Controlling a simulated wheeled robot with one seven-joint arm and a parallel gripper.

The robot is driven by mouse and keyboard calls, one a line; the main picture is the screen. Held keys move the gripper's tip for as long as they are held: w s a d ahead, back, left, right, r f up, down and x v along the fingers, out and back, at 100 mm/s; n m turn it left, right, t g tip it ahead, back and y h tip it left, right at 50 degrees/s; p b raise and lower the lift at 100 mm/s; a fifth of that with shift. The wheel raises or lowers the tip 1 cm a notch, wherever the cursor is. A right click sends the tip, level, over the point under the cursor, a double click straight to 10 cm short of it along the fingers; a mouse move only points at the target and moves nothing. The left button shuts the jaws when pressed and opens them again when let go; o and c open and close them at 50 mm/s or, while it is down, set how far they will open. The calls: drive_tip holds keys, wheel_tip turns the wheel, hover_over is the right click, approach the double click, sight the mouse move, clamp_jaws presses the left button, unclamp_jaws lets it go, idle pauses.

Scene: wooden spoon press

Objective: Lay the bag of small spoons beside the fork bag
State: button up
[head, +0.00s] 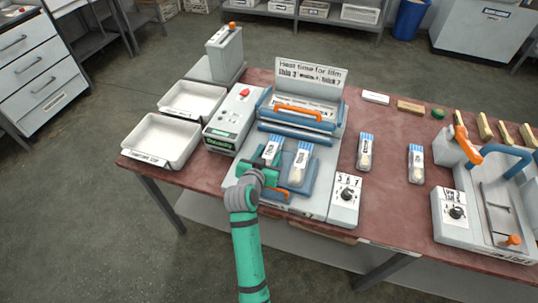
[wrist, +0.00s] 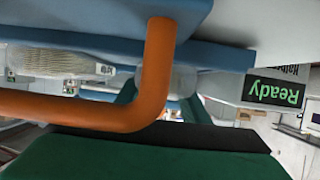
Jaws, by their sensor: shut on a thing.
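Two clear bags with blue-and-white tops are at the press: a left one (head: 272,147) and a right one (head: 299,166). My gripper (head: 263,171) is shut at the lower end of the left bag; that bag shows pale between my green fingers in the wrist view (wrist: 178,82). The right bag also shows in the wrist view (wrist: 75,62). Two similar bags lie apart on the red table, a nearer one (head: 365,152) and a farther-right one (head: 416,163). I cannot tell which bags hold small spoons or forks.
The film press (head: 318,203) has an orange handle (head: 297,110); an orange bar (wrist: 155,75) crosses close before the wrist camera. A dial box (head: 345,198) stands right of it. White trays (head: 160,140) are left. Bare table lies between and around the two loose bags.

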drive_tip(key=shift+f, duration=0.15)
drive_tip(key=o, duration=1)
drive_tip(key=shift+s+r, duration=0.15)
drive_tip(key=shift+r, duration=0.1)
drive_tip(key=v, duration=1.1)
drive_tip(key=shift+s+a+r, duration=0.15)
drive_tip(key=shift+s+a, duration=0.05)
drive_tip(key=shift+s, duration=0.1)
